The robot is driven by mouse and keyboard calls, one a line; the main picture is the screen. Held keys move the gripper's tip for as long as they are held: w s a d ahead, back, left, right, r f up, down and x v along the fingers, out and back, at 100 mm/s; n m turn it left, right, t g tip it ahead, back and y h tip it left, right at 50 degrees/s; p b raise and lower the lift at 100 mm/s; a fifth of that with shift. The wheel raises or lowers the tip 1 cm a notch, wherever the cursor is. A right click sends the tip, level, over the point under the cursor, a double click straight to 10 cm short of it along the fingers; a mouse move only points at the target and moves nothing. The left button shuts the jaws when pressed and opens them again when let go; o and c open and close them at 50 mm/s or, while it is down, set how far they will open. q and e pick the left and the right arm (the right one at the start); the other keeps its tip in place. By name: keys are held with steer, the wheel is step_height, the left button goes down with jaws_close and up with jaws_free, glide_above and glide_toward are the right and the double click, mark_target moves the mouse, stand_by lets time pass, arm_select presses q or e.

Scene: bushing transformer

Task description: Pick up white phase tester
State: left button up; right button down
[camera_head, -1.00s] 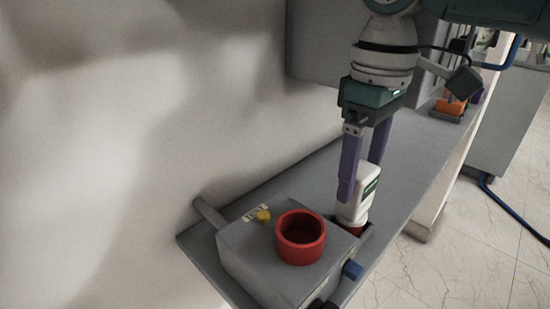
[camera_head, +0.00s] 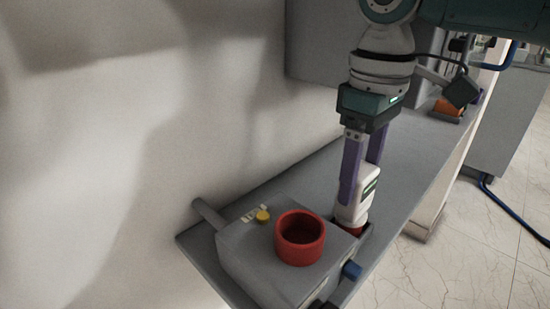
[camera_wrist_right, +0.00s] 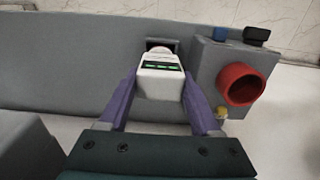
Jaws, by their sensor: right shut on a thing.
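The white phase tester (camera_head: 357,196) stands nearly upright in a dark holder (camera_head: 367,232) behind the grey test box, with its red lower end just above or in the holder. In the right wrist view the tester (camera_wrist_right: 160,82) shows its green display between the purple fingers. My right gripper (camera_head: 360,195) comes from above and is shut on the tester, one finger on each side. How deep the tester's lower end sits is hard to tell. My left gripper is not in view.
A grey test box (camera_head: 265,265) with a red ring socket (camera_head: 300,238) and a yellow button (camera_head: 263,216) stands close in front of the tester. The grey shelf (camera_head: 420,160) is clear further back, up to an orange item (camera_head: 448,107). A wall borders the left.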

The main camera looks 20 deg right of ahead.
steer(key=shift+r, duration=0.1)
stand_by(0.5)
steer(key=shift+r, duration=0.55)
step_height(320, 180, up, 3)
steer(key=shift+f, duration=0.2)
steer(key=s+d, duration=0.3)
steer(key=s, duration=0.5)
steer(key=s+d, duration=0.4)
steer(key=s, duration=0.4)
steer(key=r+p, duration=0.1)
steer(key=p, duration=0.1)
steer(key=r+p, duration=0.3)
steer(key=p, duration=0.1)
steer(key=shift+s+r+p, duration=0.15)
steer(key=shift+s+p, duration=0.15)
steer(key=shift+p, duration=0.05)
steer(key=shift+w+a, duration=0.1)
